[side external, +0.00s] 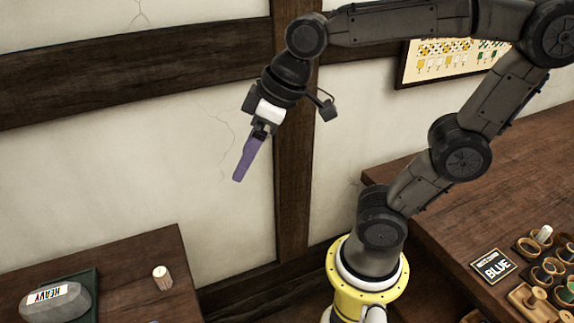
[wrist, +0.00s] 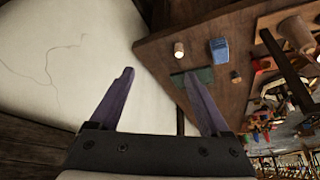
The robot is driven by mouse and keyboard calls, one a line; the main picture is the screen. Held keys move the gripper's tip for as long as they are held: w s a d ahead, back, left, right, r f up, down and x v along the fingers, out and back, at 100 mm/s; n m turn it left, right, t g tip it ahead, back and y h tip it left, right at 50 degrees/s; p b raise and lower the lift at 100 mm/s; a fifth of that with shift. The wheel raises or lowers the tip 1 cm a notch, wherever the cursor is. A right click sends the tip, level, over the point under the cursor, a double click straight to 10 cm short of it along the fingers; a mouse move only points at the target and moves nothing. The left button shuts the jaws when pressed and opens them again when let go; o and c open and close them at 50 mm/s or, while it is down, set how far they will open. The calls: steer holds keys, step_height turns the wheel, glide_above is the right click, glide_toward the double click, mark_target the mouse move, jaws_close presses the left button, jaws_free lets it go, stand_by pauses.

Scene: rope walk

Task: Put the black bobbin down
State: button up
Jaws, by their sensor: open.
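I cannot make out a black bobbin in either view. My gripper (side external: 239,174) hangs in the air in front of the pale wall, high above the left table, with its purple fingers pointing down and left. In the wrist view my gripper (wrist: 159,73) has its two fingers well apart and nothing between them. The fingers overlap in the side view, so their gap does not show there.
The left table (side external: 140,250) bears a pale-topped wooden cylinder (side external: 162,277) and a grey stone marked HEAVY (side external: 55,303) in a green tray (side external: 94,291).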

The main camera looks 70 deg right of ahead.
steer(key=s+d+f+m+h, duration=0.1)
steer(key=s+d+f+m, duration=0.1)
steer(key=s, duration=0.5)
steer(key=shift+s+d+f+m+t, duration=0.3)
steer(key=shift+d+f+m, duration=0.1)
steer(key=shift+d+f, duration=0.45)
